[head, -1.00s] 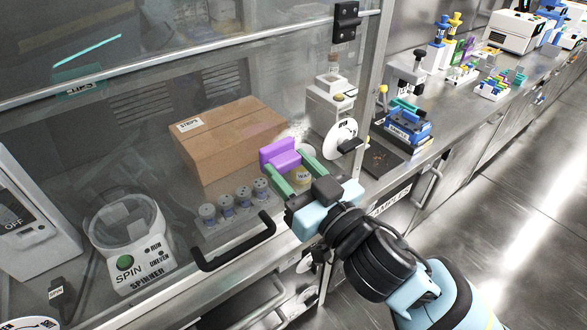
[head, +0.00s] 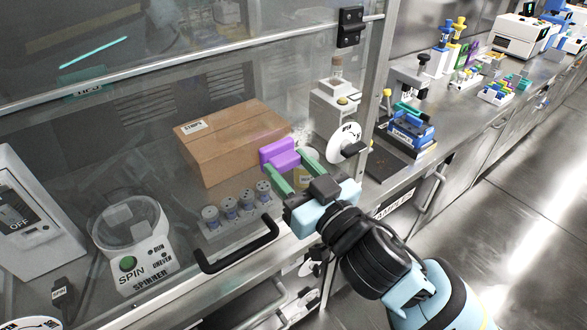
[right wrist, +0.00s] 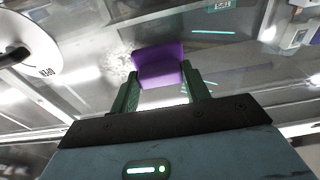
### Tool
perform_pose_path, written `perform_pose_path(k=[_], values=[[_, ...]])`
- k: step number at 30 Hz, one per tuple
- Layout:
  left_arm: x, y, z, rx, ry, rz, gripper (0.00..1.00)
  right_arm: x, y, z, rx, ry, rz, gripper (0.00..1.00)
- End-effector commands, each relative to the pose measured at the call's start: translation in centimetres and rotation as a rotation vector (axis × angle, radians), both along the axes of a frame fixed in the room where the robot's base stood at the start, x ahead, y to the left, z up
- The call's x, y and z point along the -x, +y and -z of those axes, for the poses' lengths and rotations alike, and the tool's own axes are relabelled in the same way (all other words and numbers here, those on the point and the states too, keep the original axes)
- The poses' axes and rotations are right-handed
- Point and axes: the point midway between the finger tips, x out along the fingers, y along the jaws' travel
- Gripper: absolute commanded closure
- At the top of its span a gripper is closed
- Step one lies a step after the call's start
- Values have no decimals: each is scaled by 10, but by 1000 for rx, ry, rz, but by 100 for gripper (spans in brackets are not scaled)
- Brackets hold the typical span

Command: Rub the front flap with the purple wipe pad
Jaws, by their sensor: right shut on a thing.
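The purple wipe pad (head: 278,153) is held between the green fingers of my right gripper (head: 285,172), which is shut on it. The pad also shows in the right wrist view (right wrist: 159,66), between the fingertips (right wrist: 162,88). The front flap (head: 110,150) is the large clear pane across the left of the head view, with a black handle (head: 240,252) at its lower edge. The pad is at the pane's lower right part; I cannot tell whether it touches. A whitish smudge (head: 307,136) shows just right of the pad. My left gripper is not in view.
Behind the pane are a cardboard box (head: 235,140), a rack with several capped vials (head: 235,215), a spinner (head: 130,235) and a white device with a round dial (head: 345,140). The bench at right holds a blue device (head: 410,130) and racks. The floor at right is clear.

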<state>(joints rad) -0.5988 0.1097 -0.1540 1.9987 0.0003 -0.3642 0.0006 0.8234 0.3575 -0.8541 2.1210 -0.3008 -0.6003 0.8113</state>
Motion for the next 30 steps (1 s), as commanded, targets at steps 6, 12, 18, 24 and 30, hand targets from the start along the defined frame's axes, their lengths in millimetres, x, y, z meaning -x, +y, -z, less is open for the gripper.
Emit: perform_pose_path(k=[6, 12, 18, 24, 30], values=[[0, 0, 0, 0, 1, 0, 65, -3, 2, 0, 0, 0, 0, 72], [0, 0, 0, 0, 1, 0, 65, -6, 4, 0, 0, -1, -1, 72], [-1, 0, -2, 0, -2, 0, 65, -8, 0, -1, 1, -1, 1, 72], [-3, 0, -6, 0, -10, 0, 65, -16, -12, -1, 1, -1, 2, 72], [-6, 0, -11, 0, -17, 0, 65, -24, -23, -1, 1, -1, 1, 72]])
